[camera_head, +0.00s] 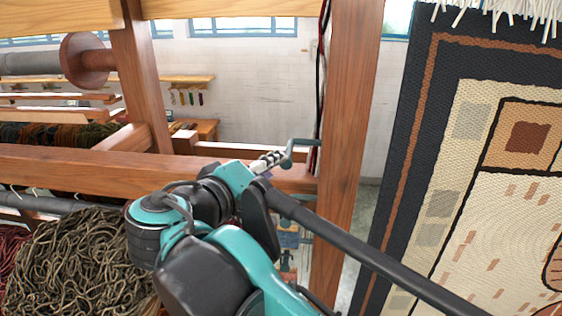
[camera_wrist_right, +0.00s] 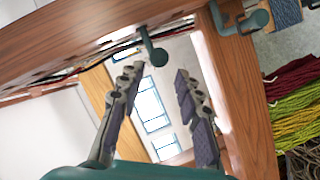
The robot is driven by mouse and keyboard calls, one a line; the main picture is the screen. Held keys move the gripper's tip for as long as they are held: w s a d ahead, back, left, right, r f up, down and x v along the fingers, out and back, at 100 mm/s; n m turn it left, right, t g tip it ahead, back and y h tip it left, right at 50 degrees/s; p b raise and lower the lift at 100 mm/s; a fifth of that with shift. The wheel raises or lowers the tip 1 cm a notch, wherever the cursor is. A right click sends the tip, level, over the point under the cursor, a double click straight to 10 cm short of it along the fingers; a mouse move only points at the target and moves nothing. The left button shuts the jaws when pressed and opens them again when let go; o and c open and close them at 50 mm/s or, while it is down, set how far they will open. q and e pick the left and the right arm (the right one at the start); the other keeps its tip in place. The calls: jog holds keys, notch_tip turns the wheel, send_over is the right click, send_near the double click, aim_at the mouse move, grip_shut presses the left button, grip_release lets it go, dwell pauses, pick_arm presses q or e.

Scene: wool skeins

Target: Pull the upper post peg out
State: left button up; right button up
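A teal peg with a bent handle (camera_head: 300,146) sticks out from the left side of the tall wooden post (camera_head: 349,120) in the head view. In the right wrist view a teal peg with a round knob (camera_wrist_right: 154,50) hangs from the wood, and a second teal peg (camera_wrist_right: 246,22) shows farther right; I cannot tell for sure which is the upper one. My right gripper (camera_head: 270,160) points at the post just left of the handle. In the wrist view its fingers (camera_wrist_right: 158,72) are apart and empty, with the knob just beyond their tips. My left gripper is not in view.
Dark cables (camera_wrist_right: 95,63) run along the wood near the knob. A patterned rug (camera_head: 480,170) hangs at right.

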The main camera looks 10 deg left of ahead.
jog(key=v, duration=0.5)
jog(key=shift+s+a, duration=0.1)
jog(key=shift+s, duration=0.05)
